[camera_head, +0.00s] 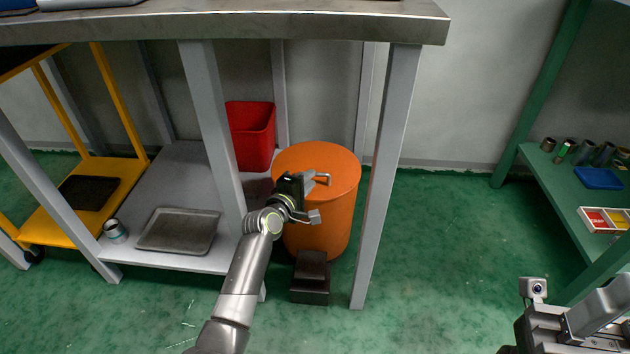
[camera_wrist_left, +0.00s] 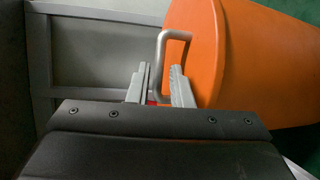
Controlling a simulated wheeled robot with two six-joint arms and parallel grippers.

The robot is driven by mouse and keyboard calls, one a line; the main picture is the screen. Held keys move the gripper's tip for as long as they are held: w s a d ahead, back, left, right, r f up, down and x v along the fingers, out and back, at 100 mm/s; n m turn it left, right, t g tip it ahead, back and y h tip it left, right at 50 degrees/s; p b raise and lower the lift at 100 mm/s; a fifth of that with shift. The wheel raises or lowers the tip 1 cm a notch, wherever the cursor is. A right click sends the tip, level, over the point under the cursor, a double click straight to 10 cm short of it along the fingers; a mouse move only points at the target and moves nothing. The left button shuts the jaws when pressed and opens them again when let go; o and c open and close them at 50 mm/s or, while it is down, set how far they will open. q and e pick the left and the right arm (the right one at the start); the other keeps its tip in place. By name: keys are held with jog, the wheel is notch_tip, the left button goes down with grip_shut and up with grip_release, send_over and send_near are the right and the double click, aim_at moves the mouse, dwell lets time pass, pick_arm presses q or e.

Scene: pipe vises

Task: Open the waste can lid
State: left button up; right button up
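The orange waste can (camera_head: 325,232) stands on the floor under the metal table. Its round orange lid (camera_head: 318,160) is on, with a grey bent handle (camera_head: 322,177) on top. My left gripper (camera_head: 312,197) is over the lid's front, beside the handle. In the left wrist view, the handle (camera_wrist_left: 161,60) reaches down to between the two fingers of my left gripper (camera_wrist_left: 161,85). The fingers are apart, with gaps around the handle. My right wrist shows at the lower right of the head view; its fingers cannot be made out.
A dark block (camera_head: 311,277) sits on the floor in front of the can. A grey table leg (camera_head: 385,180) stands close to the can's right. A red bin (camera_head: 252,135) and a grey tray (camera_head: 180,230) are on the low shelf.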

pick_arm(q)
jog(key=shift+b+x, duration=0.75)
jog(key=shift+x, duration=1.3)
grip_shut()
